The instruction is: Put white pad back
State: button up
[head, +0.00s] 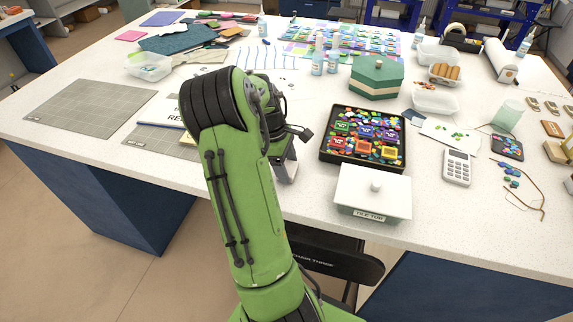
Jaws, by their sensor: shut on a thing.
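My gripper (286,166) is low over the front middle of the white table, left of the black tray. It is shut on a small whitish thing (291,173), which shows only in part beside my green arm. I cannot tell whether this is the white pad, or whether it touches the table. A white sheet or pad with dark lettering (174,109) lies left of my arm and is partly hidden by it.
A green-lidded box (376,74) stands behind. Grey mats (90,102) lie left. A black chair (335,262) stands at the front edge.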

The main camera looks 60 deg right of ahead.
jog(key=o, duration=1)
jog(key=shift+f, duration=0.15)
jog(key=d+p+v, duration=0.1)
jog(key=p+v, duration=0.2)
jog(key=v, duration=0.9)
jog(key=w+a+r+t, duration=0.2)
jog(key=w+a+r, duration=0.2)
jog(key=a, duration=0.5)
jog(key=a+r+m+t, duration=0.1)
jog(key=a+r+t, duration=0.25)
jog(key=a, duration=0.85)
jog(key=s+a+t, duration=0.1)
jog(key=s+a, duration=0.3)
jog(key=a, duration=0.4)
jog(key=s+a+t, duration=0.2)
jog(key=s+a, duration=0.2)
jog(key=a, duration=0.3)
jog(key=shift+a+m+y, duration=0.3)
jog(key=shift+a+m, duration=0.1)
jog(key=shift+r, duration=0.2)
